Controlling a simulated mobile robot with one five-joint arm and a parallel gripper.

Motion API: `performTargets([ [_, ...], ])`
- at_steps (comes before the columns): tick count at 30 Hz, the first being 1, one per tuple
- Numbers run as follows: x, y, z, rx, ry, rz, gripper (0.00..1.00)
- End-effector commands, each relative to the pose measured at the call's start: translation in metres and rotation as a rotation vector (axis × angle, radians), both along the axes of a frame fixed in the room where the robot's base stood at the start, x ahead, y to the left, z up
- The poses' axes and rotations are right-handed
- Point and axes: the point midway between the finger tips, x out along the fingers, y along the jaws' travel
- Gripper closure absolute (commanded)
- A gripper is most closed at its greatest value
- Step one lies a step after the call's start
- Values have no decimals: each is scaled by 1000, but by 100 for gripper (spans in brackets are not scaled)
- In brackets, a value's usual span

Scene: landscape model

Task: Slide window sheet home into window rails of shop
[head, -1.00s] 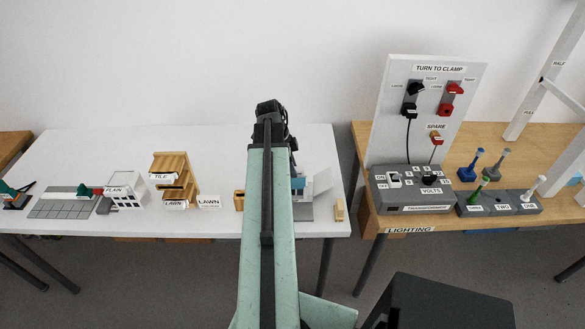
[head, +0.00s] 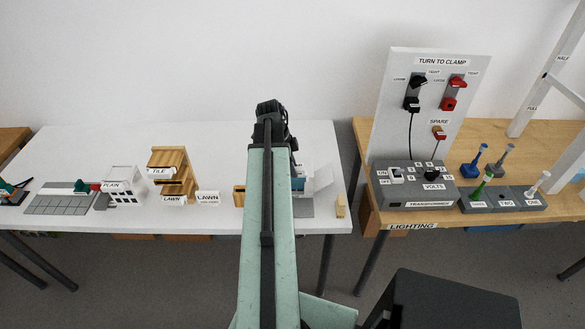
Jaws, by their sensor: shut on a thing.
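My gripper (head: 271,112) is at the far end of my arm, over the back part of the white table. I see it from behind; its fingertips are hidden by the wrist. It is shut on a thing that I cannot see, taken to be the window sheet. A small model building, probably the shop (head: 299,184), stands on the table just right of my arm, with white and blue parts. My arm covers its left side, so its window rails cannot be made out. A pale, tilted panel (head: 322,178) stands at its right.
The white table (head: 225,140) also holds a wooden tile and lawn rack (head: 170,172), a white building (head: 122,185), a grey tiled plate (head: 60,202) and small wooden blocks. At right, a wooden table bears a clamp board (head: 428,130) and a transformer box (head: 413,186).

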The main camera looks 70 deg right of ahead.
Motion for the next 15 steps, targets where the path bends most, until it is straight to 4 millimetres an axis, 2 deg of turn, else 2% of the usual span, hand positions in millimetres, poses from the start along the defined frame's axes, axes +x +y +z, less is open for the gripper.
performTargets([
  [15, -1, 0, -14, 0, 0, -1, 100],
])
